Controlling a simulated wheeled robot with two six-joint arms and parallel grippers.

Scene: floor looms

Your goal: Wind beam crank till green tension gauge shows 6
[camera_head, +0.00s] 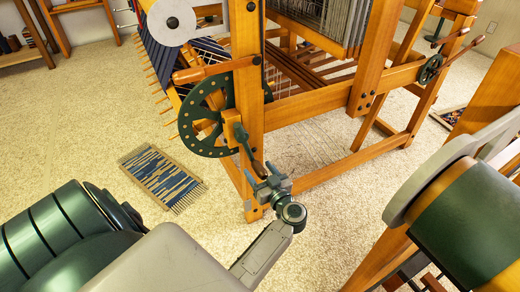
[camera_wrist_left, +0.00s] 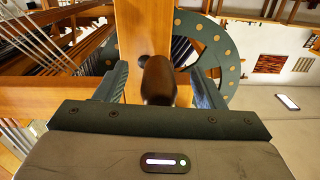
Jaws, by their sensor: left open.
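A dark green crank arm (camera_head: 243,140) with a brown grip (camera_head: 258,168) sits low on the front post of the wooden loom, beside a large green holed wheel (camera_head: 192,128). My left gripper (camera_head: 264,180) is at this grip. In the left wrist view the brown grip (camera_wrist_left: 158,80) stands end-on between my two open fingers (camera_wrist_left: 160,88), with a gap visible on each side. The green wheel (camera_wrist_left: 228,60) is behind it. I cannot make out a green tension gauge or any reading. My right gripper is not in view.
The loom post (camera_head: 247,60) and low rail (camera_head: 350,160) stand close to my left gripper. A second small dark wheel (camera_head: 430,68) is on the loom's right side. A blue and tan woven piece (camera_head: 160,178) lies on the carpet to the left. Open carpet lies below the loom.

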